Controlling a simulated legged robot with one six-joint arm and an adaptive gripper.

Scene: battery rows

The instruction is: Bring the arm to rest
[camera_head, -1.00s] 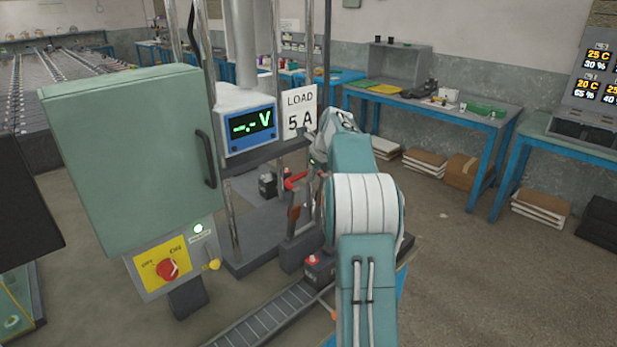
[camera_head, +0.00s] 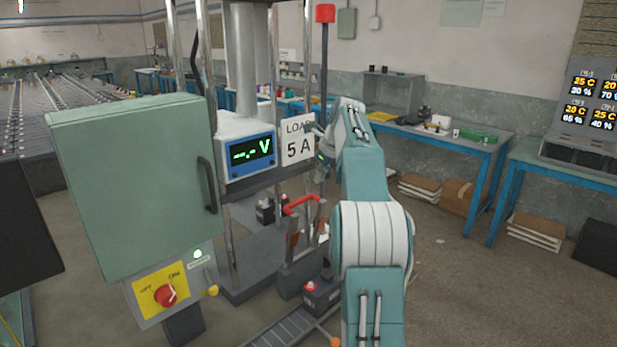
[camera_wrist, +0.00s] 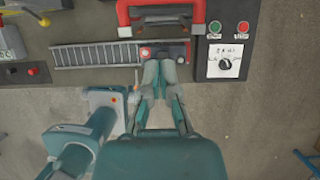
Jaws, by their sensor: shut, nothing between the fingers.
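My teal and white arm (camera_head: 372,190) rises from the bottom of the head view and bends over beside the test stand. My gripper (camera_wrist: 159,76) points away from my wrist in the wrist view. Its two grey fingers are together with nothing between them. In that view the fingertips overlap the lower edge of the roller track and battery area; their height above it is hard to judge. In the head view the gripper end is partly hidden behind the arm.
A red-handled frame (camera_head: 302,207) stands by a battery (camera_head: 321,295) with a red cap on the roller track (camera_wrist: 95,55). A green cabinet (camera_head: 130,185) and voltmeter (camera_head: 250,152) are to the left. Open floor (camera_head: 460,290) lies to the right.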

